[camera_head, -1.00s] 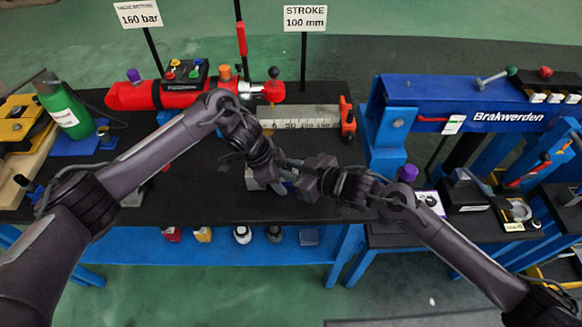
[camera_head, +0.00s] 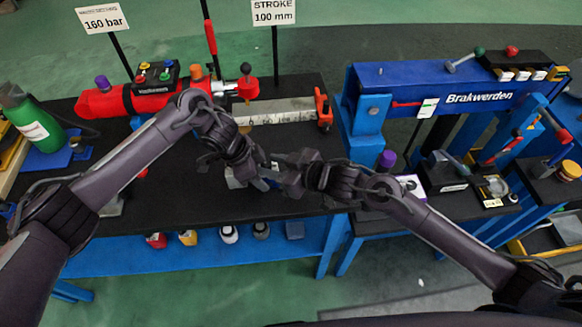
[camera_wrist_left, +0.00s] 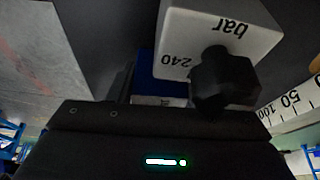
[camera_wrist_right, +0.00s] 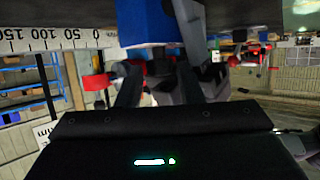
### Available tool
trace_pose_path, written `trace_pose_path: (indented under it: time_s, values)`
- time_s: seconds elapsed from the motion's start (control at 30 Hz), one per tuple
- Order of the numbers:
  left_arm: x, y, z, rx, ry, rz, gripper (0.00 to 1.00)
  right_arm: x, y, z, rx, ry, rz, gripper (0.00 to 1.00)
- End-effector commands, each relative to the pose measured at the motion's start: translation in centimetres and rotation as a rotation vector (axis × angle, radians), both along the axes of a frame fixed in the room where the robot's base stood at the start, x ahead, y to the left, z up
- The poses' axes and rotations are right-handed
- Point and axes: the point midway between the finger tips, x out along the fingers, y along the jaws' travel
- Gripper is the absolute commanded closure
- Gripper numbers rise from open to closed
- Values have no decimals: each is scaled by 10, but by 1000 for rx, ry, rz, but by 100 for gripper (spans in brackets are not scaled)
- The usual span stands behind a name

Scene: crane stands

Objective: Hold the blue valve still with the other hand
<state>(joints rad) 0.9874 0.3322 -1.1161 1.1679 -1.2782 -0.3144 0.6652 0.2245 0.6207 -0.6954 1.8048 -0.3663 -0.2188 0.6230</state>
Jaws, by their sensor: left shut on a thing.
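The blue valve body (camera_wrist_left: 158,85) shows in the left wrist view, against a pale block marked "240 bar" (camera_wrist_left: 185,30) with a dark knob (camera_wrist_left: 224,80) in front. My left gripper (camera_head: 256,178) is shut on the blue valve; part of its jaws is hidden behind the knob. In the right wrist view the blue valve (camera_wrist_right: 145,22) is at the top, just beyond the fingers. My right gripper (camera_wrist_right: 157,75) is open, its fingers apart and pointing at the valve. In the head view my right gripper (camera_head: 284,173) is close beside the left one, and the arms mostly hide the valve.
A red cylinder (camera_head: 115,101) lies at the back of the black bench (camera_head: 180,205), with a scale ruler (camera_head: 275,110) beside it. A green bottle (camera_head: 30,120) is at the left. A blue crane beam (camera_head: 410,80) stands at the right. Small items sit on the blue lower shelf (camera_head: 200,258).

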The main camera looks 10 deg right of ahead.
Motion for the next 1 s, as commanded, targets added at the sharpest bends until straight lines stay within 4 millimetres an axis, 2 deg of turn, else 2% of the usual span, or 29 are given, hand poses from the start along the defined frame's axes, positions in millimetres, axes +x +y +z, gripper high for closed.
trace_pose_path:
  time_s: [0.3,0.5,0.9,0.93,1.0]
  values:
    - [-1,0,-2,1,3,-1,86,-41,-48,23,-7,3,1,66]
    - [-1,0,-2,1,3,-1,86,-59,-69,36,-5,2,-1,66]
    - [-1,0,-2,1,3,-1,86,-65,-75,41,-1,0,1,66]
    - [-1,0,-2,1,3,-1,53,-64,-76,41,-1,0,1,66]
    - [-1,0,-1,1,3,-1,44,-64,-76,41,-1,0,1,66]
